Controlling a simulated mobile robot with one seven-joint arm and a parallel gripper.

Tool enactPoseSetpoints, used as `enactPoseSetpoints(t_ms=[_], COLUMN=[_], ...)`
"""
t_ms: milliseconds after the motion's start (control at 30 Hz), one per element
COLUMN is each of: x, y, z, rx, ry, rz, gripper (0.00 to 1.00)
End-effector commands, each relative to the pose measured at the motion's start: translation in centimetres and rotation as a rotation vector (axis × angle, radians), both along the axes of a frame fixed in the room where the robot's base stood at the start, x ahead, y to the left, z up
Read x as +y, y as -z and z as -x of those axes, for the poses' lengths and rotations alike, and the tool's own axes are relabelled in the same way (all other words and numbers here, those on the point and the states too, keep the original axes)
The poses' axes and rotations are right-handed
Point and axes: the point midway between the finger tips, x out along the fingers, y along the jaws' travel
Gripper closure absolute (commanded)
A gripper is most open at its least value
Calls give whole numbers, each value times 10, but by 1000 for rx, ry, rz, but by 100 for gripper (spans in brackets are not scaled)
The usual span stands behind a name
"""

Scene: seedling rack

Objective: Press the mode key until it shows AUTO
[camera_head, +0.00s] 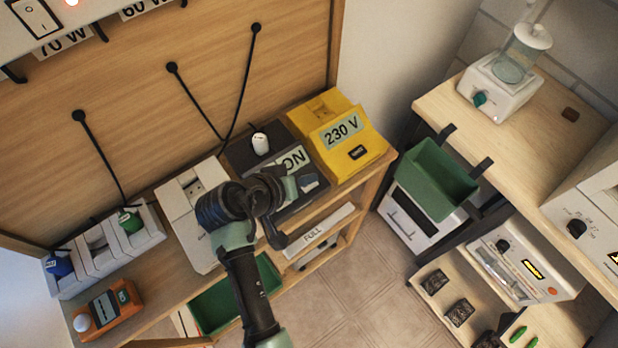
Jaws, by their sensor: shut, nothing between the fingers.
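A dark grey box (240,157) stands on the wooden bench, with a light display panel (294,160) on its top that reads "ON". I do not see AUTO on it. My gripper (307,183) is shut and empty, over the front right part of the dark box, just below the display. My wrist and gripper cover the box's front left part. I cannot make out a mode key for sure; it may be hidden under my gripper. Whether my fingertips touch the box cannot be told.
A yellow box (370,138) reading "230 V" stands close on the right. A white socket box (186,222) is on the left, and an orange meter (108,308) farther left. Black cables hang from the wooden back panel (150,110). A green bin (437,177) hangs at the right-hand shelf.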

Motion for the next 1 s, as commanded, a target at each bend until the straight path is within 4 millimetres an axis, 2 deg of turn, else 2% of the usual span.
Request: enactPoseSetpoints(t_ms=[333, 800, 1000], x=[0, 0, 0], y=[-3, -49, -50], z=[0, 0, 0], rx=[-1, -1, 0], ry=[-1, -1, 0], rz=[0, 0, 0], gripper=[100, 100, 100])
